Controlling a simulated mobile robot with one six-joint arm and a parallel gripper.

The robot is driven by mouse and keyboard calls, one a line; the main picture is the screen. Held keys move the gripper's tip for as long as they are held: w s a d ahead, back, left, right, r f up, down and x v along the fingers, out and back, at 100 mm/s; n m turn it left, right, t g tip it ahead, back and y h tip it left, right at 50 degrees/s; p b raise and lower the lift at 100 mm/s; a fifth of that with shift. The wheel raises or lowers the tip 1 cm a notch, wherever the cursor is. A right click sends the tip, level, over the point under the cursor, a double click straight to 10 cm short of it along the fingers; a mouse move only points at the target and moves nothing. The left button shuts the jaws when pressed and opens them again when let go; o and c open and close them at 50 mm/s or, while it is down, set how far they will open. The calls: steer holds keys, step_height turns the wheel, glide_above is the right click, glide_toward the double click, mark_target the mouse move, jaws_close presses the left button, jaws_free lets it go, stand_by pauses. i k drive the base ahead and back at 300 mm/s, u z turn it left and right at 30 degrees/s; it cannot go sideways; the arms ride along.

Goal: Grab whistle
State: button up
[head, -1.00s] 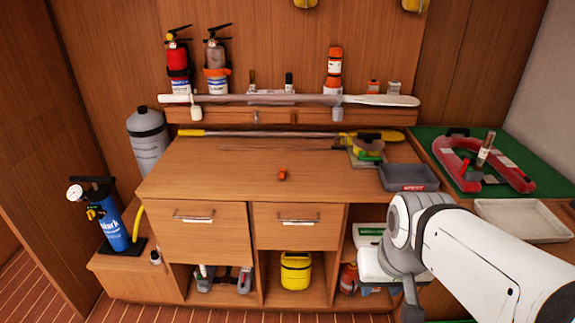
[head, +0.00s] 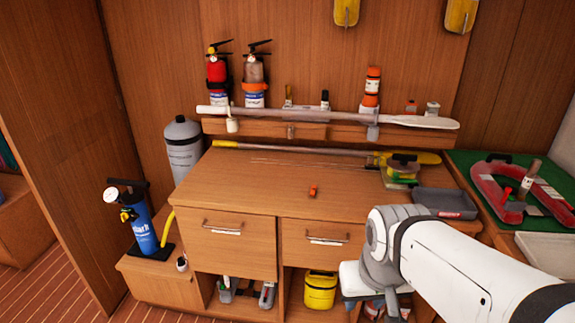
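My gripper's fingers are hidden or too low in the picture to make out. The arm is right of and nearer than the orange object, clearly apart from it.
A grey tray (head: 443,203) and a small clear-lidded box (head: 402,170) stand right of the counter's middle. A long oar (head: 330,115) lies along the back shelf, below two extinguishers. A blue pump (head: 138,222) stands at the left. The counter around the orange object is clear.

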mark_target(314, 188)
steer(key=u, duration=0.5)
steer(key=i, duration=1.45)
steer(key=z, duration=0.35)
